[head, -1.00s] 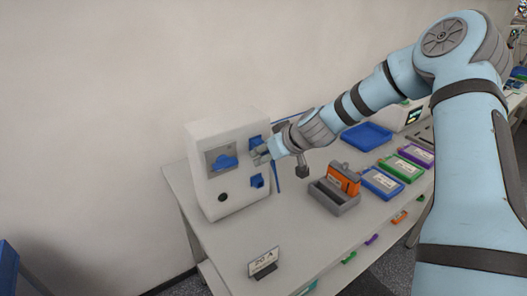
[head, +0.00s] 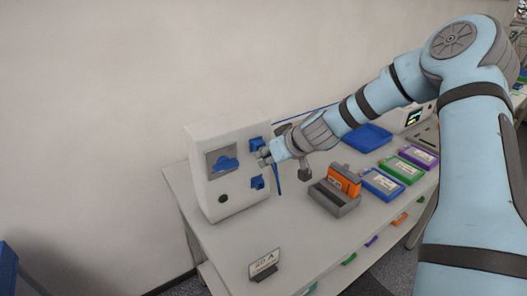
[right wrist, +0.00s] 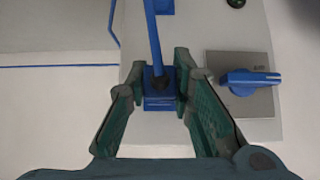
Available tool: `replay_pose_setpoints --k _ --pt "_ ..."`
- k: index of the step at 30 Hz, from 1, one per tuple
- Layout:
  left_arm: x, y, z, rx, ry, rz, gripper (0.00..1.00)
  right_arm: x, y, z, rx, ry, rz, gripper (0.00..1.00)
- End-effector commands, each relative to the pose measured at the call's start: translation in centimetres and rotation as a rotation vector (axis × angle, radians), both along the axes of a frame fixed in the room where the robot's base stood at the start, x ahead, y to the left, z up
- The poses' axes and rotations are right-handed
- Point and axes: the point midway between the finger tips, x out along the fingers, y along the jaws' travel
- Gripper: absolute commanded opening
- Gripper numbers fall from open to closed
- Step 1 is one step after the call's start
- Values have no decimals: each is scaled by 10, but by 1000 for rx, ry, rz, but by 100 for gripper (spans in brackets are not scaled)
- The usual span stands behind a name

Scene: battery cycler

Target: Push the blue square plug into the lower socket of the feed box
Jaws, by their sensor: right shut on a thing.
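The feed box (head: 203,183) is the white box at the left end of the table. Its upper blue socket (head: 256,144) and lower blue socket (head: 257,183) are on the right face. My right gripper (head: 265,155) is beside the upper socket, above the lower one. In the right wrist view my right gripper (right wrist: 164,75) is shut on the blue square plug (right wrist: 160,84), with a dark collar and a blue cable. Fingers partly hide the plug; I cannot tell whether it touches the upper socket. The lower socket also shows at the top (right wrist: 163,5). My left gripper is out of view.
A blue knob (head: 225,163) on a grey plate and a dark round button (head: 222,198) are on the box front. A grey holder (head: 335,203) with an orange block, a blue tray (head: 366,137) and a sign (head: 264,262) stand on the table. The blue cable (head: 277,180) hangs below my gripper.

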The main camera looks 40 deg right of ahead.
Motion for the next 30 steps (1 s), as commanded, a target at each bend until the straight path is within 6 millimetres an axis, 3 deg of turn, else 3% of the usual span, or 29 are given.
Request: replay_pose_setpoints --k 22,30 --pt "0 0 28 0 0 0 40 -45 2 2 4 1 1 6" --pt "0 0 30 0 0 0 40 -50 2 0 0 1 3 6"
